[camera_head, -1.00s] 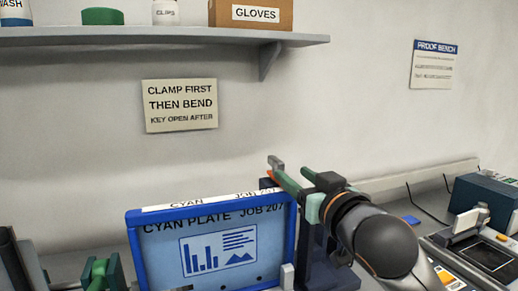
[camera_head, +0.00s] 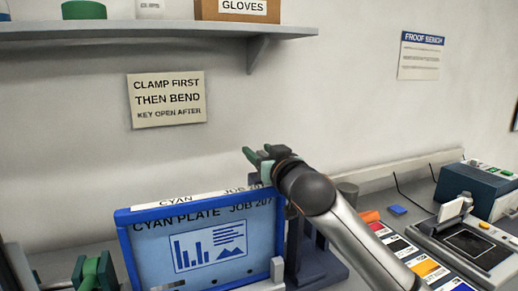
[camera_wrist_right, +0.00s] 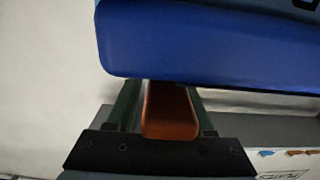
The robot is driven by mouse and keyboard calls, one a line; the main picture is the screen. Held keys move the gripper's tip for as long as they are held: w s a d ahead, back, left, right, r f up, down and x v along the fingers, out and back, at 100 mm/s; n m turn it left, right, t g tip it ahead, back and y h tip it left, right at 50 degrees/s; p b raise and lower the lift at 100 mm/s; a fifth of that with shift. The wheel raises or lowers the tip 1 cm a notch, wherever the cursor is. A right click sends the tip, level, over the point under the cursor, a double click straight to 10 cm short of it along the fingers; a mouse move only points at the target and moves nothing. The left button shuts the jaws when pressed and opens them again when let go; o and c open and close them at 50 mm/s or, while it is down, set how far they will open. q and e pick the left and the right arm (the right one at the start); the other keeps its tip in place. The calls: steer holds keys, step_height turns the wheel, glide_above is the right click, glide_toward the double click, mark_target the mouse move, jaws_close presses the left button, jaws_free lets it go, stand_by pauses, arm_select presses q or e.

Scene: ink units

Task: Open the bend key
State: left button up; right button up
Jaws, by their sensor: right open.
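My right gripper (camera_head: 258,154) is open at the top right corner of a blue-framed plate (camera_head: 210,245) labelled "CYAN PLATE JOB 207". In the right wrist view, its two dark green fingers stand on either side of an orange bar (camera_wrist_right: 170,112), apparently the bend key. The blue frame (camera_wrist_right: 210,50) crosses over the fingertips and hides the far end of the bar. In the head view my gripper and wrist hide the key. My left gripper is not in view.
A dark stand (camera_head: 316,262) rises right of the plate, under my right arm. A green device (camera_head: 97,271) stands at the left. A grey shelf (camera_head: 150,36) and a sign (camera_head: 167,99) are above. Colour swatches (camera_head: 425,265) and a dark blue machine (camera_head: 475,190) lie to the right.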

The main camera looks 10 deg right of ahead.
steer(key=shift+w, duration=0.4)
jaws_close()
stand_by(1.3)
